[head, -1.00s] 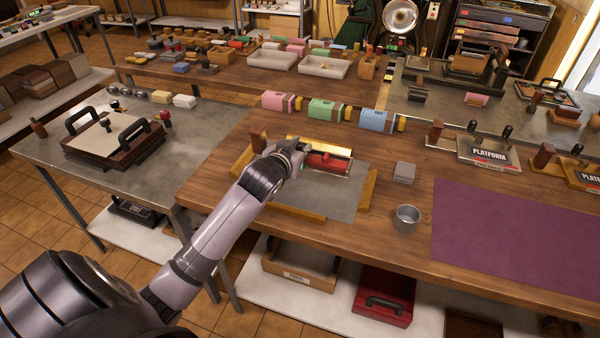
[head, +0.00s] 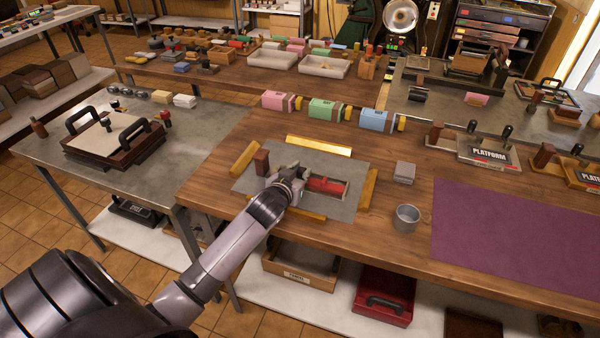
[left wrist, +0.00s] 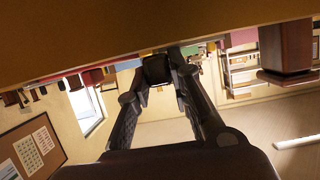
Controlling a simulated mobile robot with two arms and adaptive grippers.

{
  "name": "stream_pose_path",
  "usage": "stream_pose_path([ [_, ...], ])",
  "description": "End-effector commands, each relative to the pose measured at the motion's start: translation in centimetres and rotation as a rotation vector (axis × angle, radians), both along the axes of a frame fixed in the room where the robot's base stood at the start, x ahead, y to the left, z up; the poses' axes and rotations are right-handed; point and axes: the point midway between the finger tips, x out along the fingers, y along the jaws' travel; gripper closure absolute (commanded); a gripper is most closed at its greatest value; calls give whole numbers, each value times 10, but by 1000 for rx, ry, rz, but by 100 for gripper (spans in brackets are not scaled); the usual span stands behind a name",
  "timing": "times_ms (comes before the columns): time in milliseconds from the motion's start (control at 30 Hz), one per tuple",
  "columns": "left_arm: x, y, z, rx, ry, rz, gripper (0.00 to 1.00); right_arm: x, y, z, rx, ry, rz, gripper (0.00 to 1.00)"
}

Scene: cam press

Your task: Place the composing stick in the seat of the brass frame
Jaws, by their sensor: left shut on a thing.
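The composing stick (head: 345,190) is a shallow metal tray with a red block in it and an upright brown wooden block (head: 262,162) at its left end. My left gripper (head: 294,174) is shut on it, between the wooden block and the red block, hiding part of it. In the left wrist view the fingertips close on a dark piece (left wrist: 157,69), with the wooden block (left wrist: 286,45) off to the right. The brass frame (head: 319,146) is separate brass bars around a grey plate (head: 345,211). The stick is over the plate's middle; I cannot tell whether it touches. My right gripper is out of view.
A small grey block (head: 404,172) and a metal cup (head: 407,217) stand right of the frame. A purple mat (head: 510,235) covers the table's right. Pink, green (head: 328,110) and blue boxes stand behind.

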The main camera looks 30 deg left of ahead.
Motion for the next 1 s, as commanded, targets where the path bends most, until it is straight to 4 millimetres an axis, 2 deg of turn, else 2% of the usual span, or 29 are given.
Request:
stream_pose_path([
  [33,0,0,-1,0,0,0,79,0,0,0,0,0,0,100],
  [300,0,0,0,0,0,0,61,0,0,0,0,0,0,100],
  [667,-3,-1,2,0,0,0,61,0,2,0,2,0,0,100],
  [767,-12,-3,5,-1,0,0,61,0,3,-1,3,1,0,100],
  [1000,-57,-13,21,0,0,0,61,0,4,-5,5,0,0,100],
])
